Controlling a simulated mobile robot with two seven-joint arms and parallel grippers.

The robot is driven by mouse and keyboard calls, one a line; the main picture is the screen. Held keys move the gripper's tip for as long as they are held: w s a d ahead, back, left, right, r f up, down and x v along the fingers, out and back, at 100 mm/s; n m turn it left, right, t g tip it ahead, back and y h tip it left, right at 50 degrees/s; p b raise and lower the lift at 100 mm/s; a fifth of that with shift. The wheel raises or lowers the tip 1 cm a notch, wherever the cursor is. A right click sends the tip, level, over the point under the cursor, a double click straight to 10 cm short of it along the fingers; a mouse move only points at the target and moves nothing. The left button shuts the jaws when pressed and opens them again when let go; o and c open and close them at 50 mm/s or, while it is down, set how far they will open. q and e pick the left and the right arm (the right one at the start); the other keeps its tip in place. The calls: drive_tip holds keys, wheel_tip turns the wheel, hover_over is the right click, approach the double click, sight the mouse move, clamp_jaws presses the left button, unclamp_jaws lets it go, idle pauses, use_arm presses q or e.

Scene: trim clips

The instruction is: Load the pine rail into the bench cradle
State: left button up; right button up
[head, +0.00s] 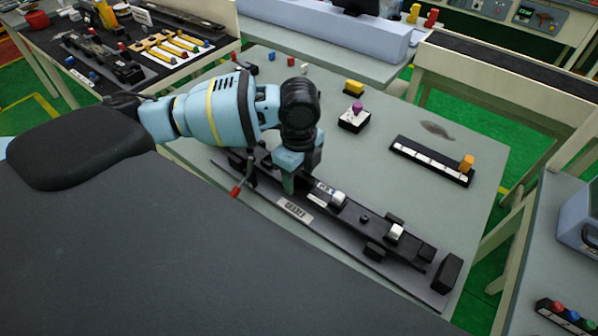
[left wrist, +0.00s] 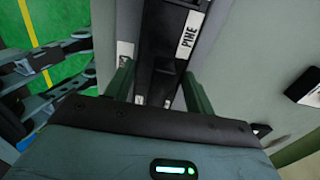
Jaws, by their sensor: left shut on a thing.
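The pine rail (head: 372,224) is a long dark bar with a white label and two white clips on it. It lies lengthwise along the bench cradle (head: 295,209), a black fixture with a labelled base plate and end blocks. I cannot tell whether the rail is fully seated or slightly above it. My left gripper (head: 289,183) points down and is shut on the rail near its left end. In the left wrist view, the rail (left wrist: 165,45), labelled PINE, runs between the green fingers of the gripper (left wrist: 160,90). The fingers hide part of the rail. My right gripper is out of view.
A red-tipped lever (head: 236,190) sticks out at the cradle's left end. Behind are a black block with a purple knob (head: 357,107), a yellow block (head: 354,87) and a dark strip with an orange block (head: 432,160).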

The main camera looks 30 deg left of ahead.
use_arm(q)
drive_tip(key=shift+s+d, duration=0.1)
drive_tip(key=shift+d, duration=1.05)
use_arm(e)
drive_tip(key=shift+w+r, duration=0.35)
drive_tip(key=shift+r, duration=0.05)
use_arm(q)
drive_tip(key=o, duration=1.3)
drive_tip(key=shift+d, duration=0.1)
drive_tip(key=shift+f, duration=0.1)
wheel_tip(320, 180, up, 8)
drive_tip(key=shift+f+p, duration=0.1)
drive_tip(key=shift+p, duration=0.3)
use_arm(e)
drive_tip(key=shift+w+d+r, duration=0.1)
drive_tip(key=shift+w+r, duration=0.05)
